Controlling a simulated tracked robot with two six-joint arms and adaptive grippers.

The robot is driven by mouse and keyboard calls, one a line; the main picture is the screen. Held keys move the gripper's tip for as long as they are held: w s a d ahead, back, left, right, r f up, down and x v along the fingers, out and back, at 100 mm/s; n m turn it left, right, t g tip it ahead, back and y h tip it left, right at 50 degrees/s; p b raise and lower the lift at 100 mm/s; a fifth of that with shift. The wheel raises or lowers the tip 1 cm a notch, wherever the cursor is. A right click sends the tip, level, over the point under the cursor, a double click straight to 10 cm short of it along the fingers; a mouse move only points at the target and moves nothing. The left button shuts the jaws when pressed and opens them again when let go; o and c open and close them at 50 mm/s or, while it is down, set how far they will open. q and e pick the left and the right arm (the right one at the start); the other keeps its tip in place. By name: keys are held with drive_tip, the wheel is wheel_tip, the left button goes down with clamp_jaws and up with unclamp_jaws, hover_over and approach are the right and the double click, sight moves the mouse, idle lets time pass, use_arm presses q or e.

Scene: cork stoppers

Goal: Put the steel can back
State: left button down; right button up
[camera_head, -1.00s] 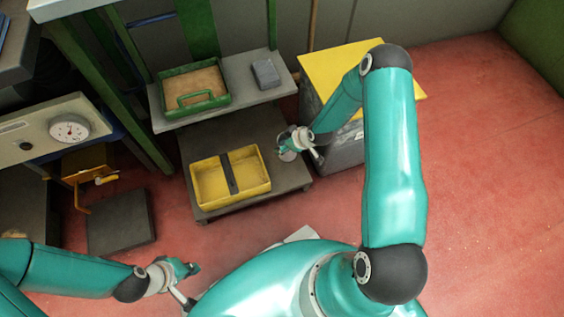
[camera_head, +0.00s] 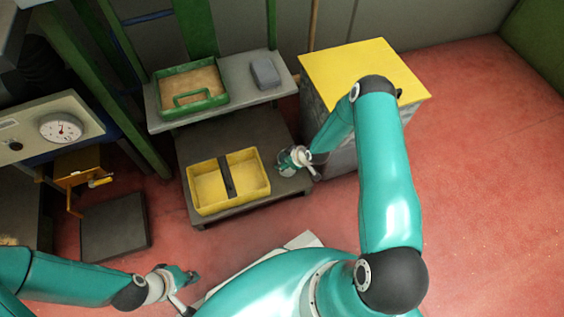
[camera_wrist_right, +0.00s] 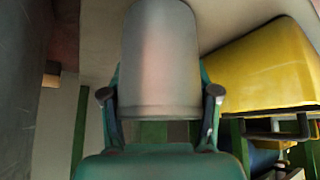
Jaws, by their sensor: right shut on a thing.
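The steel can (camera_wrist_right: 160,55) fills the middle of the right wrist view, a grey cylinder between the two fingers. My right gripper (camera_wrist_right: 160,95) is shut on it. In the head view my right gripper (camera_head: 290,163) is over the right end of the low dark shelf (camera_head: 240,140), to the right of the yellow tray (camera_head: 232,208). The can is small there and mostly covered by the gripper, and I cannot tell whether it touches the shelf. My left gripper (camera_head: 188,278) is low at the left, away from the shelf, and its finger opening is unclear.
The yellow tray has a dark middle bar and looks empty. Above, a grey shelf (camera_head: 240,92) holds a green tray (camera_head: 192,106) and a grey block (camera_head: 265,72). A yellow-topped cabinet (camera_head: 345,62) stands at the right. A dial scale (camera_head: 62,128) is at the left.

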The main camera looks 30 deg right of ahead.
drive_tip(key=shift+f, duration=0.1)
drive_tip(key=o, duration=1.3)
drive_tip(key=shift+r, duration=0.25)
drive_tip(key=p+v, duration=0.4)
drive_tip(key=v, duration=0.7)
drive_tip(key=s+a+r+m+g, duration=0.2)
drive_tip(key=s+a, duration=0.3)
drive_tip(key=a, duration=0.2)
drive_tip(key=s+a+r+m+g+y, duration=0.1)
drive_tip(key=s+a+r+m+g, duration=0.1)
drive_tip(key=s+a, duration=0.3)
drive_tip(key=s+a+r+m+g+y, duration=0.1)
drive_tip(key=s+a+m, duration=0.1)
drive_tip(key=s+a, duration=0.3)
drive_tip(key=shift+a+r+g, duration=0.2)
drive_tip(key=shift+a, duration=0.85)
drive_tip(key=shift+a+r+g, duration=0.2)
drive_tip(key=shift+a, duration=0.85)
